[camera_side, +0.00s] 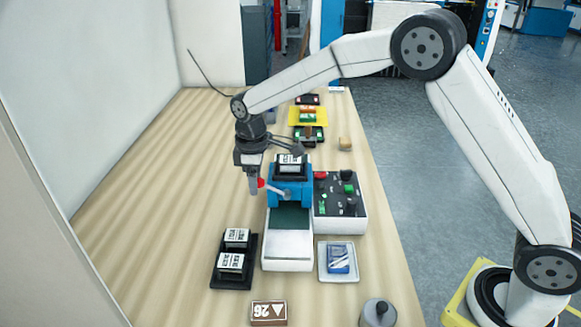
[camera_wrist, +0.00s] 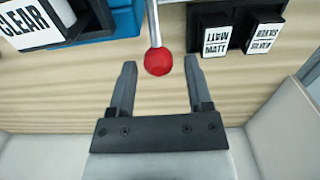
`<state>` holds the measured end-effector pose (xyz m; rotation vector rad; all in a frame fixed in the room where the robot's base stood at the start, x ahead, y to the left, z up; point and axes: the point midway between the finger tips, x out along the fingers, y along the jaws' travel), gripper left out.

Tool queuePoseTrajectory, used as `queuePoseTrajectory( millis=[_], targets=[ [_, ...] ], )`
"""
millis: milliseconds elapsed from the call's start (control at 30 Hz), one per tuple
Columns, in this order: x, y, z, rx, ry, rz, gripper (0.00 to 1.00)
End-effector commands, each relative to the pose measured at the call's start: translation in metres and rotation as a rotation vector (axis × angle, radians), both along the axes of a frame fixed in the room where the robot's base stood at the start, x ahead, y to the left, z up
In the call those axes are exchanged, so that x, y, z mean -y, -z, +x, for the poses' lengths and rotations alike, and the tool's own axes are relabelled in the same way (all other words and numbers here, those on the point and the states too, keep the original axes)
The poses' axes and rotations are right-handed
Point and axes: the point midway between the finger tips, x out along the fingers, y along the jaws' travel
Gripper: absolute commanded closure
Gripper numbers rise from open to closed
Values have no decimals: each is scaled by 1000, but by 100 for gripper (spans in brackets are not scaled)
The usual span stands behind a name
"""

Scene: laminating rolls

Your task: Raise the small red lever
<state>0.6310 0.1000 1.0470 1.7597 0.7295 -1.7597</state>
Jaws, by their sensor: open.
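The small red lever has a red ball knob (camera_side: 261,183) on a thin metal rod that runs from the blue laminator (camera_side: 291,191). In the side view the rod slopes down to the right from the knob. In the wrist view the red knob (camera_wrist: 158,62) sits between and slightly beyond the two fingertips, with a gap on each side. My gripper (camera_side: 254,190) is open and points down, just left of the knob in the side view. In the wrist view my gripper's dark fingers (camera_wrist: 160,72) are apart and empty.
A black rack (camera_side: 233,281) with MATT and SILVER rolls stands front left; it also shows in the wrist view (camera_wrist: 236,52). A control box (camera_side: 340,208) adjoins the laminator on the right. A white tray (camera_side: 325,275) holds a blue item. The table's left side is clear.

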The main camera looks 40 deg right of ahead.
Motion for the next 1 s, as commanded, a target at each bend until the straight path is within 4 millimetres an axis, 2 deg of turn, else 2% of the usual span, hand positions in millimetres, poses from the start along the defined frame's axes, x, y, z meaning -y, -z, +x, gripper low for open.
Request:
queuePoseTrajectory(
  millis=[1000],
  targets=[
    [0, -55, 0, 1, 0, 0, 35]
  ],
)
